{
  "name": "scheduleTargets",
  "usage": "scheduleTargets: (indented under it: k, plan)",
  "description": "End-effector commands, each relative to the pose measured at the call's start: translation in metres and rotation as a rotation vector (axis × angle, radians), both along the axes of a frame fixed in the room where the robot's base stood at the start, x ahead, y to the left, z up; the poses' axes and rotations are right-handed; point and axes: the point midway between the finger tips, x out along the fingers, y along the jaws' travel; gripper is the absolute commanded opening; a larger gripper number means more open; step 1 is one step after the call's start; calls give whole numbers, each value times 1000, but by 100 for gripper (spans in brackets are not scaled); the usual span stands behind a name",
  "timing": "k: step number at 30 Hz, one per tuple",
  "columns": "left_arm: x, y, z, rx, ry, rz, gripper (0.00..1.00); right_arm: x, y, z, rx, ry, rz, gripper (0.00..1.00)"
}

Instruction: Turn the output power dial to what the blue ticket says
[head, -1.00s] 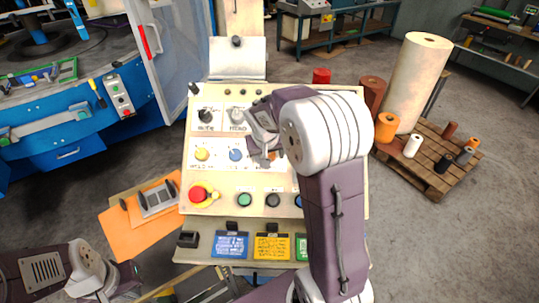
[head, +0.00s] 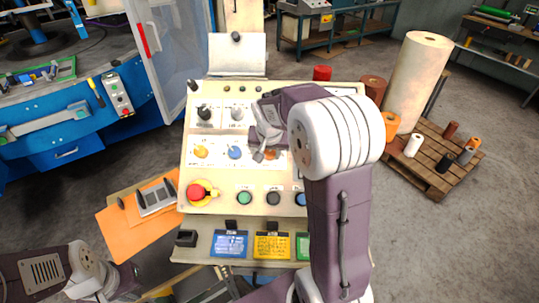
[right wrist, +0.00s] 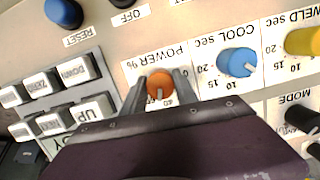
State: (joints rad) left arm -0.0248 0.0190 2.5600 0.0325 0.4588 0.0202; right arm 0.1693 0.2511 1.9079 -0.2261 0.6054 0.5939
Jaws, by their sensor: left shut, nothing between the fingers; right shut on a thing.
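The output power dial (right wrist: 159,84) is a small orange knob under a "POWER %" label, which reads upside down in the right wrist view. Its pale pointer mark faces the bottom of that picture, near the printed 40. My right gripper (right wrist: 160,92) is shut on the dial, one finger on each side. In the head view my right gripper (head: 262,152) is over the panel and partly hides the dial. The blue ticket (head: 230,244) is on the ledge below the panel; its writing is too small to read. My left gripper (head: 128,272) is shut and empty at the lower left.
A blue cool dial (right wrist: 237,62) and a yellow weld dial (right wrist: 304,41) sit beside the power dial. The panel also has a red emergency button (head: 196,191) and a green button (head: 244,198). A yellow ticket (head: 272,245) is beside the blue one.

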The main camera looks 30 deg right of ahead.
Motion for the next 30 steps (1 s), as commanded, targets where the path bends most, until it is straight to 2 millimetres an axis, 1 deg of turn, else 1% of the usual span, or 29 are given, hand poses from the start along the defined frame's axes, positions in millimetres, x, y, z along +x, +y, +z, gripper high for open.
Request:
scheduleTargets:
  k: [1,3,15,21,30]
  plan:
    - [0,0,-5,0,0,0,0,0,0,-2,18,-13,-32,0]
    - [0,0,-7,0,0,0,0,0,0,-2,47,-30,-79,0]
    - [0,0,-18,0,0,0,0,1,0,0,176,-107,-292,0]
    - [0,0,-20,0,0,0,0,1,0,0,208,-126,-347,0]
    - [0,0,-21,0,0,0,0,1,0,1,222,-135,-370,0]
